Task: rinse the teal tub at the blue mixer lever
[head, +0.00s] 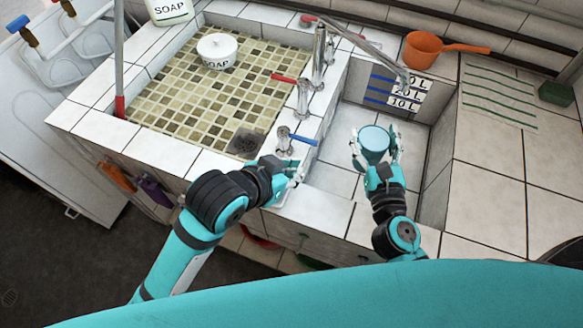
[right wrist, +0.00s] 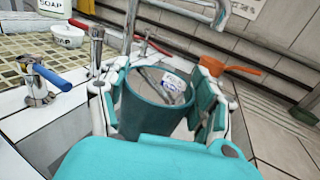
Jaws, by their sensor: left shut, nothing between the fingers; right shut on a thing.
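The teal tub (head: 374,143) is held over the right-hand basin, below the end of the long metal spout (head: 385,66). My right gripper (head: 376,150) is shut on it, with a finger on each side. In the right wrist view the tub (right wrist: 135,110) stands between the fingers, and a pale patch with marks shows within its outline; I cannot tell what it is. The blue mixer lever (head: 303,139) sits on a short metal tap on the ledge between the basins. My left gripper (head: 294,172) is shut and empty just below this lever. No water stream is visible.
A tiled basin (head: 165,112) with a soap pot (head: 217,47) lies at left. Red-levered taps (head: 290,79) stand on the divider. An orange dipper (head: 425,48) lies at the back right. The right counter (head: 490,175) is mostly clear.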

